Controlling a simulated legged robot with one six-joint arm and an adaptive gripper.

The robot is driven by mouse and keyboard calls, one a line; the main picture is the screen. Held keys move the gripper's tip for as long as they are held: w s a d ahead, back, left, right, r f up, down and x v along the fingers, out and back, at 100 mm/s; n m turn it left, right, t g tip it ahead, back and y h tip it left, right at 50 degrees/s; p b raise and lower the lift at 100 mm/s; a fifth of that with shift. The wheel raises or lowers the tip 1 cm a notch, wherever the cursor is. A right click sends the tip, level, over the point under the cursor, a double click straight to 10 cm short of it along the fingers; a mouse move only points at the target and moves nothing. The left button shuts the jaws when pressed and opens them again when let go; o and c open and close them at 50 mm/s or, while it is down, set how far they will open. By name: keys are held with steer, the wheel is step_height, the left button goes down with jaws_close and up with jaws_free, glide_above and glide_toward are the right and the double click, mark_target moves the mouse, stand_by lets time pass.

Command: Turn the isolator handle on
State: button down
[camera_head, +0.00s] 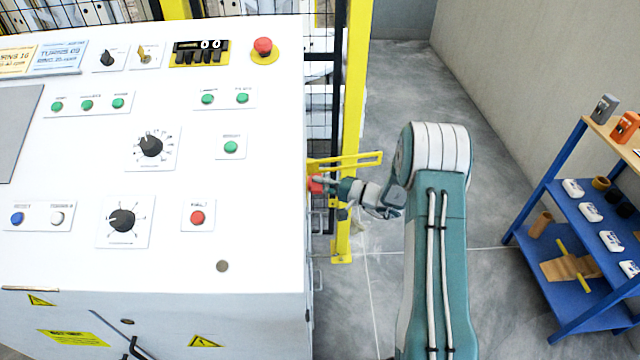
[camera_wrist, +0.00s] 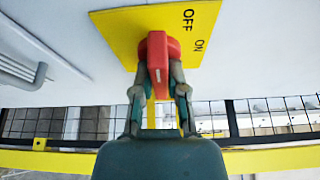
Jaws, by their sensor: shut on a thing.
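The isolator handle is red and sits on a yellow plate (camera_wrist: 110,28) marked OFF and ON, on the cabinet's side. In the wrist view the red handle (camera_wrist: 158,48) stands between the two fingers of my gripper (camera_wrist: 159,90), which is shut on it. OFF and ON lie to the right of the handle there, and I cannot tell which mark it is set to. In the head view the handle (camera_head: 314,185) shows as a small red piece at the cabinet's right edge, with my gripper (camera_head: 326,184) against it. The plate's face is hidden there.
The white control cabinet (camera_head: 260,265) with knobs and buttons fills the left. A yellow post (camera_head: 357,90) and black mesh fence stand behind my gripper. A grey metal handle (camera_wrist: 25,75) is at the wrist view's left. A blue shelf (camera_head: 548,190) stands right, with clear floor between.

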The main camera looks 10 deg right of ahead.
steer(key=m, duration=0.2)
steer(key=m+g+h, duration=0.1)
steer(key=m, duration=0.1)
steer(key=shift+f+g, duration=0.1)
steer(key=shift+g, duration=0.2)
steer(key=m+g, duration=0.1)
steer(key=m, duration=0.2)
steer(key=shift+g+h, duration=0.4)
steer(key=m+g, duration=0.2)
steer(key=m, duration=0.1)
steer(key=shift+m+g, duration=0.9)
steer(key=shift+m, duration=0.6)
steer(key=c, duration=0.7)
jaws_free()
steer(key=shift+w, duration=0.1)
steer(key=shift+o, duration=0.2)
